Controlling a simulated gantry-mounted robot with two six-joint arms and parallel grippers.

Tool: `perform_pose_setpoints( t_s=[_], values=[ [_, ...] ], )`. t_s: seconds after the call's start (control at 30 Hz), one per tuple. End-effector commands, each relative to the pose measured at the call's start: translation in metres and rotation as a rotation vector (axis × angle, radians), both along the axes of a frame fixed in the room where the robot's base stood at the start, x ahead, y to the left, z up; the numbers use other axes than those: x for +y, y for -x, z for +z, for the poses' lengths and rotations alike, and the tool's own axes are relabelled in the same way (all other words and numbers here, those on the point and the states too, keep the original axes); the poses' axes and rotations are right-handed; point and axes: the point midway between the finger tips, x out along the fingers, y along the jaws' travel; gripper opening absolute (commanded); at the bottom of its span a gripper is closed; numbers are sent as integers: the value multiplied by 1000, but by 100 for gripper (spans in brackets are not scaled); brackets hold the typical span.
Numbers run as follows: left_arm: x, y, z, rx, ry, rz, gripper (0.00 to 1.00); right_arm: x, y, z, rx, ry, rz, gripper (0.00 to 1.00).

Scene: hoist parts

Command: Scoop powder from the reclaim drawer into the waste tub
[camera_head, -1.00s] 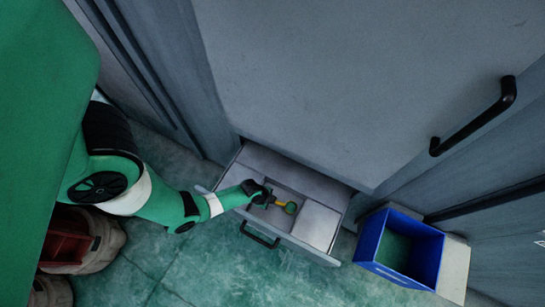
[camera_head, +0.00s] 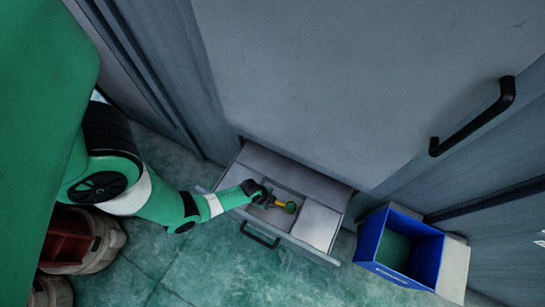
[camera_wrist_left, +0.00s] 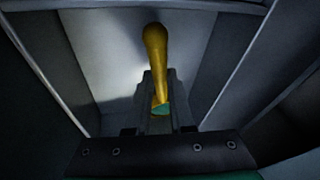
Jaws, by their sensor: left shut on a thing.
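The reclaim drawer (camera_head: 313,252) is pulled open low at the cabinet's foot, with pale dividers and compartments inside. My left gripper (camera_head: 268,198) reaches over its middle compartment and is shut on the yellow handle of a scoop. In the left wrist view my left gripper (camera_wrist_left: 158,105) is shut around the yellow handle (camera_wrist_left: 155,48). I cannot tell whether the scoop holds powder, and no powder is clear to see. The blue open-topped waste tub (camera_head: 368,240) stands on the floor right of the drawer. My right gripper is out of view.
A pale box (camera_head: 455,270) stands against the tub's right side. Large grey cabinet fronts (camera_head: 300,80) rise behind the drawer, one with a black handle (camera_head: 475,125). Round containers (camera_head: 90,240) stand at lower left. The green floor before the drawer is clear.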

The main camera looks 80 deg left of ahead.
Motion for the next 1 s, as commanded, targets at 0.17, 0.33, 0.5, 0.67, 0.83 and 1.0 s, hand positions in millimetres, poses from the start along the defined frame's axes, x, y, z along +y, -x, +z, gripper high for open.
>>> perform_pose_setpoints(
  t_s=[0.17, 0.33, 0.5, 0.67, 0.83, 1.0],
  values=[
    [0, 0, 17, 0, 0, 0, 0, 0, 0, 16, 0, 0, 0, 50],
    [0, 0, 33, 0, 0, 0, 0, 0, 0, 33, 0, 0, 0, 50],
    [0, 0, 49, 0, 0, 0, 0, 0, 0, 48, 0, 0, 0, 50],
    [0, 0, 64, 0, 0, 0, 0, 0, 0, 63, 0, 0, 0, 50],
    [0, 0, 80, 0, 0, 0, 0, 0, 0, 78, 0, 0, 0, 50],
    [0, 0, 95, 0, 0, 0, 0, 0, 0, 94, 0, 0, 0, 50]
  ],
)
